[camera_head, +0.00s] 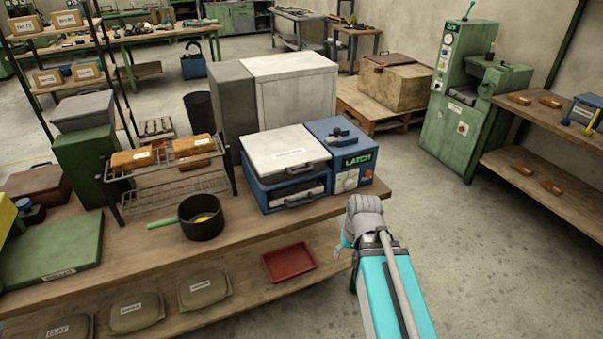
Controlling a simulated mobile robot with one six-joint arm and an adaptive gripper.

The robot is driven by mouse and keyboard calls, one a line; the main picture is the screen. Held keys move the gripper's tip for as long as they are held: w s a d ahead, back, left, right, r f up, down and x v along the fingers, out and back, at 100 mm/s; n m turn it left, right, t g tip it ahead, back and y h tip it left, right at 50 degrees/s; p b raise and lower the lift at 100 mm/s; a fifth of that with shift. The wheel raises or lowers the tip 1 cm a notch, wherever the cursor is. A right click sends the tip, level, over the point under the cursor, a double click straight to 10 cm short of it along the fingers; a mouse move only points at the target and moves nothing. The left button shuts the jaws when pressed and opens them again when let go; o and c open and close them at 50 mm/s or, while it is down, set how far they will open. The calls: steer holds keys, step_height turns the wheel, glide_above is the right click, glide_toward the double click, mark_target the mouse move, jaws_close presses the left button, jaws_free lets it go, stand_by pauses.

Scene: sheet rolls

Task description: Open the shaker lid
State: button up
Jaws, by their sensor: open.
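The shaker is a blue box (262,197) on the right part of the wooden bench, with a flat white lid (284,150) that looks shut. A second dark handle (305,199) is lower on the front. A blue control unit (352,178) marked LATCH, with a dark knob on top, adjoins the right side. My gripper (344,243) is right of and in front of the shaker, past the bench edge, apart from the lid. It is open; its fingers are mostly hidden by my wrist.
Left of the shaker stand a black pan (202,224) with a green handle and a wire rack (170,190) bearing orange-brown blocks. A large grey cabinet (290,85) is close behind. A red tray (290,262) lies on the lower shelf. The floor to the right is clear.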

steer(key=w+a+m+t+y+b, duration=0.1)
steer(key=w+a+t+y, duration=0.15)
steer(key=w, duration=0.25)
steer(key=m+t+y+b, duration=0.4)
steer(key=m+t+y, duration=0.3)
steer(key=m+t, duration=0.15)
glide_toward(304, 173)
steer(key=shift+v, duration=1.4)
steer(key=shift+w, duration=0.2)
steer(key=b+x, duration=0.2)
steer(key=x, duration=1.1)
steer(key=shift+a+b, duration=0.3)
jaws_close()
